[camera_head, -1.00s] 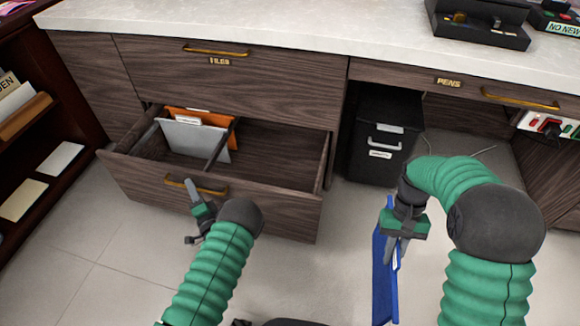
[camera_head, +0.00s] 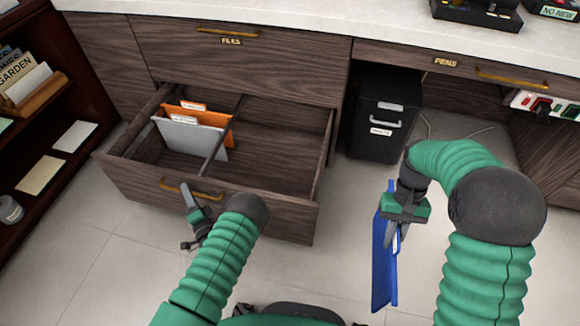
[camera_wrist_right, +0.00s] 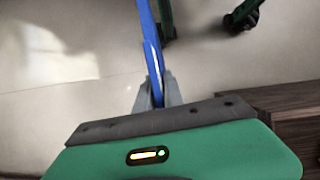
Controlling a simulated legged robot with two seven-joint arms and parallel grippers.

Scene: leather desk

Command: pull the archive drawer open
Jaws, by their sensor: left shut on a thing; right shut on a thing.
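The archive drawer (camera_head: 240,212) is the lower wooden drawer of the desk, and it stands well open in the head view. Its brass handle (camera_head: 205,196) is on the front panel. My left gripper (camera_head: 192,212) is at the left part of this handle and shut on it; the exact contact is small to see. My right gripper (camera_head: 400,222) is shut on a blue folder (camera_head: 383,260), which hangs down to the right of the drawer. The folder also shows edge-on between the fingers in the right wrist view (camera_wrist_right: 150,45).
An orange folder (camera_head: 205,115) and a grey folder (camera_head: 185,138) stand in the drawer's left part; its right part is empty. A black cabinet (camera_head: 383,120) stands under the desk. A dark shelf (camera_head: 75,110) is at the left. Floor in front is clear.

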